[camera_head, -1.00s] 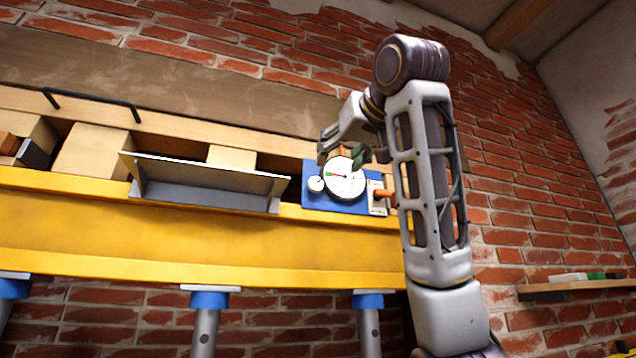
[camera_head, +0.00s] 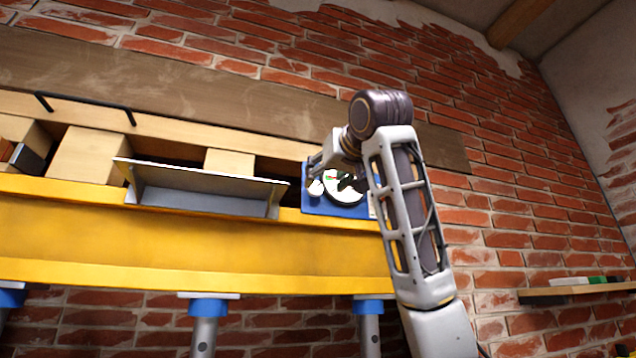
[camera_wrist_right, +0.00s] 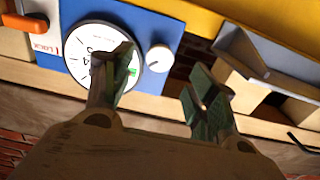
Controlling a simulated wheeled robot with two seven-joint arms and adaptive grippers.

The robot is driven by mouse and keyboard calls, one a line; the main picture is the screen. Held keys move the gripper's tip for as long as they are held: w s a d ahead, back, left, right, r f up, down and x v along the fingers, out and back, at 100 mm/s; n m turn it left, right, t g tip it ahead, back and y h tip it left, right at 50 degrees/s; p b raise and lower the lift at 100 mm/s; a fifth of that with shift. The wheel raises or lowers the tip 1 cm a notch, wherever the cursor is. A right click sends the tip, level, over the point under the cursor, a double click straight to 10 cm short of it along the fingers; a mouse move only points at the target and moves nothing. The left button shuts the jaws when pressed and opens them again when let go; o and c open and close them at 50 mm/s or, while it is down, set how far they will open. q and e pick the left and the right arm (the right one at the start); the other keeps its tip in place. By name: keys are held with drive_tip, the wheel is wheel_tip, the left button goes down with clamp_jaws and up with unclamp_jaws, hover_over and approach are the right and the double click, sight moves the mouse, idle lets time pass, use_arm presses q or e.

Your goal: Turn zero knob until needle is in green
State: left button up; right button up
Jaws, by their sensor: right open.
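The blue gauge panel (camera_head: 352,210) sits at the right end of the yellow beam. It carries a white round dial (camera_head: 342,197), partly covered by my right gripper (camera_head: 330,183). The small white zero knob (camera_head: 316,188) is left of the dial; it also shows in the right wrist view (camera_wrist_right: 160,58). There my open right gripper (camera_wrist_right: 163,78) has one finger over the dial (camera_wrist_right: 84,46) and the other beyond the knob's far side. The knob appears between the fingertips, apart from both. A green mark (camera_wrist_right: 133,73) shows at the dial's edge; the needle's position cannot be told. My left gripper is out of view.
An orange lever (camera_wrist_right: 22,22) marked "Lock" is beside the dial. A grey metal bracket (camera_head: 200,190) stands left of the panel on the yellow beam (camera_head: 190,240). Wooden blocks (camera_head: 92,155) lie behind. A small shelf (camera_head: 575,291) is at right.

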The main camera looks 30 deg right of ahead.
sight(316, 188)
drive_tip(key=shift+p+x, duration=0.85)
drive_tip(key=shift+x, duration=2.1)
drive_tip(key=c, duration=1)
drive_tip(key=shift+n, duration=1)
